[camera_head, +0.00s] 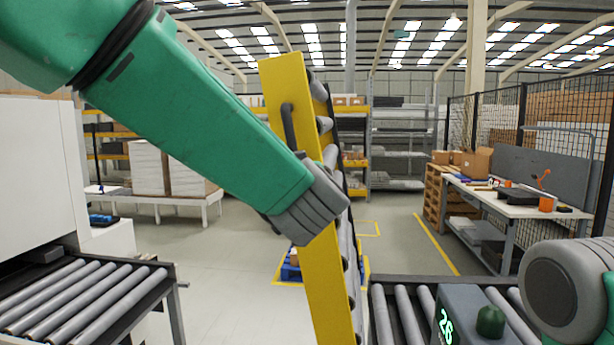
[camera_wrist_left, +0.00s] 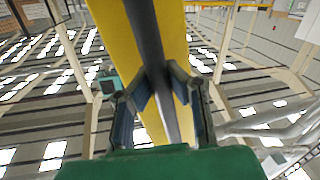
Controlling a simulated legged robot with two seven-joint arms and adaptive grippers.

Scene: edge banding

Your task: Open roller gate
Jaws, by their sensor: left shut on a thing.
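The roller gate (camera_head: 285,95) has a yellow side rail and grey rollers along its right side. It stands steeply raised, leaning slightly, at the middle of the head view. A dark handle (camera_head: 287,128) is on its yellow face. In the left wrist view the handle's dark bar (camera_wrist_left: 146,30) runs between the fingers of my left gripper (camera_wrist_left: 160,88), with the yellow rail (camera_wrist_left: 118,35) behind it. The gripper is shut on this bar. In the head view my green left arm hides the left gripper and the handle's lower part. My right gripper is out of view.
A roller conveyor (camera_head: 85,295) stands at the lower left, another (camera_head: 405,310) at the lower right. Open floor (camera_head: 225,270) shows between them. A grey box (camera_head: 465,310) with a green display and knob is at the lower right. A workbench (camera_head: 525,205) stands farther back.

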